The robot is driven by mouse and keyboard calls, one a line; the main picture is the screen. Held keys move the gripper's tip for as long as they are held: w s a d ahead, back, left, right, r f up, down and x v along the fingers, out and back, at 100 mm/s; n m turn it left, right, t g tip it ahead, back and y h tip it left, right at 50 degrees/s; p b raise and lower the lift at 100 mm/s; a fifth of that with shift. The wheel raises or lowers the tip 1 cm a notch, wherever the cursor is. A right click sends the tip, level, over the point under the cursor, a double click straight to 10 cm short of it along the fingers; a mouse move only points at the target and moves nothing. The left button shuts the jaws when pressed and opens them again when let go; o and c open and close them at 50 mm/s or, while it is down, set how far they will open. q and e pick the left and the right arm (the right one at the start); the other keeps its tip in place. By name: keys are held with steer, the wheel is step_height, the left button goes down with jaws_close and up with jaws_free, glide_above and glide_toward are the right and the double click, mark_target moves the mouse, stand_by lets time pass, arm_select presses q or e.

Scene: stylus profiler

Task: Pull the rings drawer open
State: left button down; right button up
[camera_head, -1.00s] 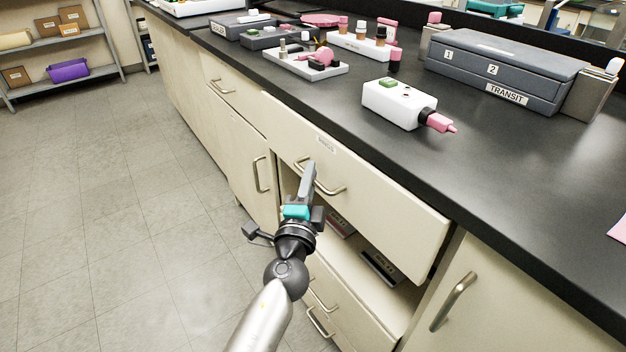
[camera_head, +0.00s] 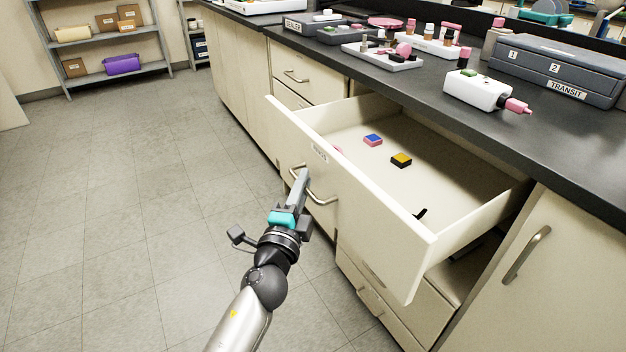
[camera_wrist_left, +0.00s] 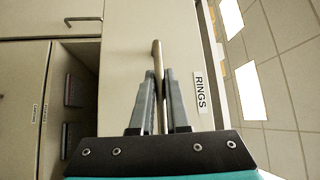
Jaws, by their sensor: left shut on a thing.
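The rings drawer (camera_head: 360,205) stands well out from the bench in the head view, with its inside showing. Its front carries a "RINGS" label, readable in the left wrist view (camera_wrist_left: 201,93). My left gripper (camera_head: 300,176) is shut on the drawer's bar handle (camera_head: 322,198); in the left wrist view the handle (camera_wrist_left: 157,60) runs between the two fingers (camera_wrist_left: 160,85). Inside the drawer lie a pink and blue small box (camera_head: 372,140), a black and yellow small box (camera_head: 401,160) and a dark curved item (camera_head: 420,213) near the front. My right gripper is out of view.
The black bench top (camera_head: 560,150) holds a white device with a pink tip (camera_head: 478,90), a white tray (camera_head: 383,58) and a grey TRANSIT case (camera_head: 555,75). A cupboard door with a handle (camera_head: 527,252) is at the right. The floor (camera_head: 130,200) at left is clear.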

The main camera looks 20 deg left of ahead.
arm_select(q)
steer(key=shift+s+a, duration=0.6)
steer(key=shift+s, duration=0.15)
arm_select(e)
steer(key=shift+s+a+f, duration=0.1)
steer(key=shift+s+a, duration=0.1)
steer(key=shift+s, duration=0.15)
arm_select(q)
steer(key=c, duration=0.9)
jaws_free()
steer(key=shift+s+d+f+b, duration=0.35)
steer(key=shift+s+b, duration=0.7)
steer(key=shift+s, duration=1.45)
steer(key=shift+s+d+f+b, duration=0.35)
steer(key=shift+s+b, duration=0.75)
steer(key=shift+s, duration=1.4)
steer(key=shift+s+d+f+b, duration=0.35)
steer(key=shift+s+b, duration=0.7)
steer(key=shift+s, duration=1.45)
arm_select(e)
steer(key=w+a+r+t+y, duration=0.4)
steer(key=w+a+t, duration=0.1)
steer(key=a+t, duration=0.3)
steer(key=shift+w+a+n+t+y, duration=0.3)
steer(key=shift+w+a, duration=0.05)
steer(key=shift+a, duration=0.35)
